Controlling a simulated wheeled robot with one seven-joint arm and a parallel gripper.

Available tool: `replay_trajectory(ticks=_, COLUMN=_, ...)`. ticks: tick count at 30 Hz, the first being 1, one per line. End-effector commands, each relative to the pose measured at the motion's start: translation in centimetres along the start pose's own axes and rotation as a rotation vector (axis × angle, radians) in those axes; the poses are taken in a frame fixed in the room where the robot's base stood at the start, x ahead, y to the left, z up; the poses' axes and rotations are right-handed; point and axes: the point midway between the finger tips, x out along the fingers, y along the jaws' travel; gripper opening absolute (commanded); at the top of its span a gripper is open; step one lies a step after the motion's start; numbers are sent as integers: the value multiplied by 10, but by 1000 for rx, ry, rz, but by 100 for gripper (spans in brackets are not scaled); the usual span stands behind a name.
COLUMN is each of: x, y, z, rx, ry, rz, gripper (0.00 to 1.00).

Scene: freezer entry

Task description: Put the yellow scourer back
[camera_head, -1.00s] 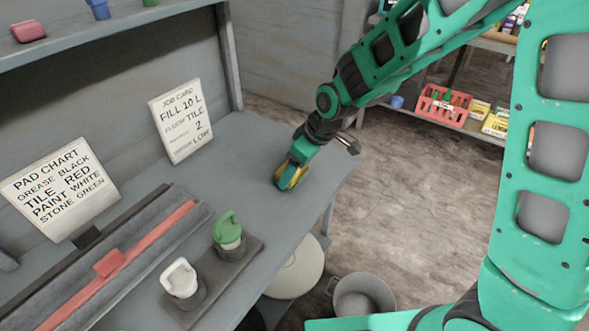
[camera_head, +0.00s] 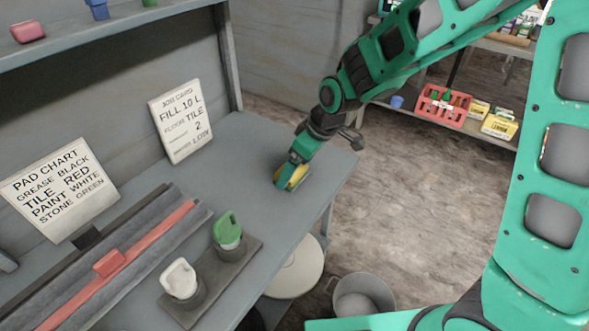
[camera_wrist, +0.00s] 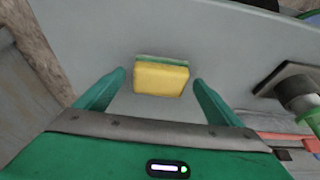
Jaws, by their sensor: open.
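The yellow scourer (camera_wrist: 161,79), a yellow sponge with a green layer along its far side, rests on the grey bench top. In the wrist view it lies between and slightly ahead of my gripper's two green fingers, with a gap on each side. My gripper (camera_wrist: 158,88) is open. In the head view the scourer (camera_head: 292,177) shows at the bench's far right end, partly hidden by my gripper (camera_head: 290,174), which is right over it.
On the bench (camera_head: 250,150) stand a job card (camera_head: 181,120), a pad chart (camera_head: 60,188), a rail with a red slider (camera_head: 108,262), and green-capped and white-capped bottles on a dark tray (camera_head: 246,254). A bucket (camera_head: 361,294) stands on the floor. A shelf with a red crate (camera_head: 443,106) is behind.

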Motion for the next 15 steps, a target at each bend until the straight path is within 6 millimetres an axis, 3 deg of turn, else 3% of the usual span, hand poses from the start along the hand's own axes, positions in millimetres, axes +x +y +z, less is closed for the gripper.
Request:
replay_trajectory(ticks=9, x=-60, y=0, z=-1, rx=-1, ry=4, rz=2, gripper=88)
replay_trajectory(ticks=15, x=-89, y=0, z=-1, rx=-1, ry=3, rz=1, gripper=88)
